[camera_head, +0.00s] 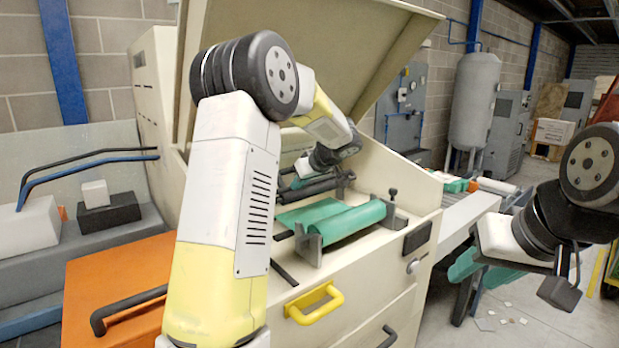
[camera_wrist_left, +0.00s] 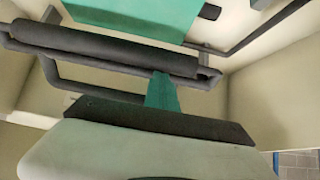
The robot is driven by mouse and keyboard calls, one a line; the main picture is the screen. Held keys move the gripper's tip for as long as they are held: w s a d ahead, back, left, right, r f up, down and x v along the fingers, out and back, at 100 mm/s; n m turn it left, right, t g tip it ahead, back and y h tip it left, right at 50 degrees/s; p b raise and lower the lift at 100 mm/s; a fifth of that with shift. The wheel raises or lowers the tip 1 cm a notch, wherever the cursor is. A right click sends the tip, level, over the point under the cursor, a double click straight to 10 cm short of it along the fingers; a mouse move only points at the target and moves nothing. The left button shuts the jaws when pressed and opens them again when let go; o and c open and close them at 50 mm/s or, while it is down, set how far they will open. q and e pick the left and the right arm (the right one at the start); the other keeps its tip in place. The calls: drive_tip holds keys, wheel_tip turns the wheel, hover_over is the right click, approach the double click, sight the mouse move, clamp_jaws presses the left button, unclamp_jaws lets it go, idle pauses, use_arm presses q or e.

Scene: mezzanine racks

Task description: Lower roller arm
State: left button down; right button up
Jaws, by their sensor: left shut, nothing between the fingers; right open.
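The roller arm, a dark bar with a black roller (camera_head: 318,188), sits inside the open machine, above and behind the green rollers (camera_head: 348,221). In the left wrist view the dark roller (camera_wrist_left: 100,48) and its bent frame lie across the upper left. My left gripper (camera_head: 297,181) is partly hidden behind my own arm, inside the machine by the roller arm. Its shut, empty teal fingers (camera_wrist_left: 162,92) point at the roller frame; I cannot tell whether they touch it. My right gripper (camera_head: 468,270) is open and empty, away from the machine at the right.
The raised machine lid (camera_head: 370,60) stands above my left arm. A yellow handle (camera_head: 314,303) juts from the machine's front. An orange box (camera_head: 120,285) with a black handle is at the left. A conveyor (camera_head: 470,209) runs at the right; the floor beyond is mostly open, with small scraps.

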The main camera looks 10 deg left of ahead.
use_arm(q)
drive_tip(key=d+f, duration=0.1)
drive_tip(key=f, duration=0.1)
drive_tip(key=s+d+f, duration=0.1)
drive_tip(key=f, duration=0.1)
drive_tip(key=s+f, duration=0.1)
drive_tip(key=f, duration=0.2)
drive_tip(key=shift+s+d, duration=0.1)
drive_tip(key=shift+d, duration=0.3)
drive_tip(key=shift+f, duration=1.75)
drive_tip(key=v, duration=0.8)
